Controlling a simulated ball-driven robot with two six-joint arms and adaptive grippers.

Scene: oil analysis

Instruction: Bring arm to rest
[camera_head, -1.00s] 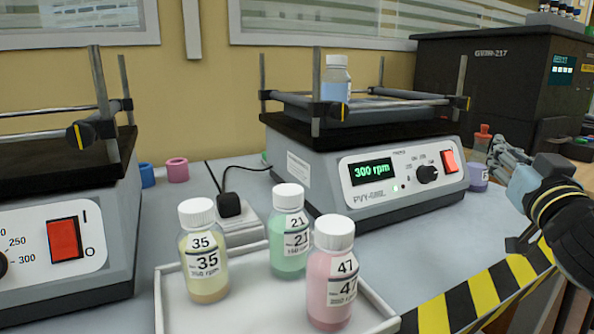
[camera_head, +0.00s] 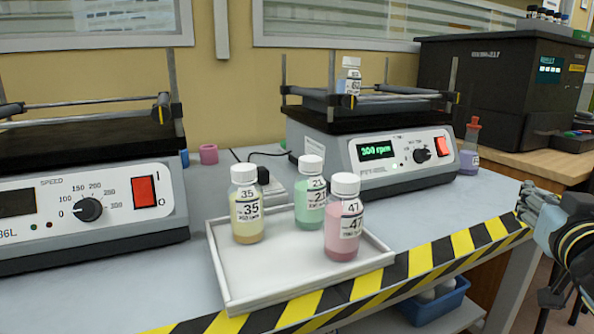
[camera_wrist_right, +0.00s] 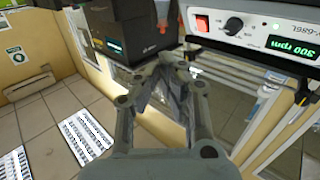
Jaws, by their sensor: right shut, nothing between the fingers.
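My right gripper (camera_head: 532,206) is at the right edge of the head view, beyond the striped table edge and apart from the bottles and shakers. In the right wrist view its fingers (camera_wrist_right: 160,68) are shut with nothing between them. My left gripper is not in view. The right shaker (camera_head: 400,160) reads 300 rpm, and a blue bottle (camera_head: 350,78) stands on its platform. A white tray (camera_head: 240,286) holds a yellow bottle 35 (camera_head: 247,208), a green bottle 21 (camera_head: 310,200) and a pink bottle 47 (camera_head: 343,225), all upright.
The left shaker (camera_head: 90,215) has a dark display. A purple container (camera_head: 469,158) stands right of the right shaker. A dark machine (camera_head: 490,90) stands on a wooden bench at the back right. A blue bin (camera_head: 435,303) sits below the table. The bench strip right of the tray is clear.

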